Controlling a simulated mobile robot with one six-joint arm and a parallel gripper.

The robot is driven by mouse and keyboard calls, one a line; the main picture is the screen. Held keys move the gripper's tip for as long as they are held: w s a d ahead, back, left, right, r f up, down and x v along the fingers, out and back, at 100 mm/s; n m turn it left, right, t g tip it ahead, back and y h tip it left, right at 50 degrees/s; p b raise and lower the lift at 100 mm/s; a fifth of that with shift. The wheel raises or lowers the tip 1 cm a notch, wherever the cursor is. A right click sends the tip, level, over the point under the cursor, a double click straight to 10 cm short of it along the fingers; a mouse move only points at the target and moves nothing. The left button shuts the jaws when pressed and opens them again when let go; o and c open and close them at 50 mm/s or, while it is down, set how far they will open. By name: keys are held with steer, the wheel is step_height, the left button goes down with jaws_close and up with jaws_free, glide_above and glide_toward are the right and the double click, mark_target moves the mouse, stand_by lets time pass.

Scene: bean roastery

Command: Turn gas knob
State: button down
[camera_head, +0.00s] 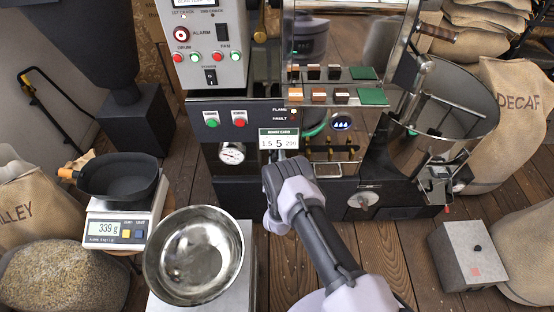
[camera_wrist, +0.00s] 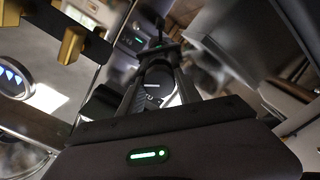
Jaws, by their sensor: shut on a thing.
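In the wrist view, the gas knob (camera_wrist: 153,76) is a dark round knob with a short white mark. My gripper (camera_wrist: 158,84) is shut on it, with one finger on each side. In the head view, my gripper (camera_head: 280,163) reaches the front of the roaster's lower panel, just below a small sign (camera_head: 279,139) reading "1.5 5 200". My arm and gripper hide the knob in that view.
The roaster's panel has green and red buttons (camera_head: 225,120), a pressure gauge (camera_head: 232,154) and a blue-lit display (camera_head: 341,122). A steel bowl (camera_head: 196,256) stands left of my arm. A scale (camera_head: 117,229) bearing a black pan (camera_head: 118,178) reads 339 g.

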steer(key=shift+f+n, duration=0.1)
steer(key=shift+n, duration=0.5)
steer(key=c, duration=0.8)
jaws_free()
steer(key=shift+c, duration=0.2)
steer(key=shift+s, duration=0.1)
steer(key=s+p, duration=0.8)
steer(key=s, duration=0.9)
steer(key=shift+s+p, duration=0.15)
steer(key=shift+p, duration=0.2)
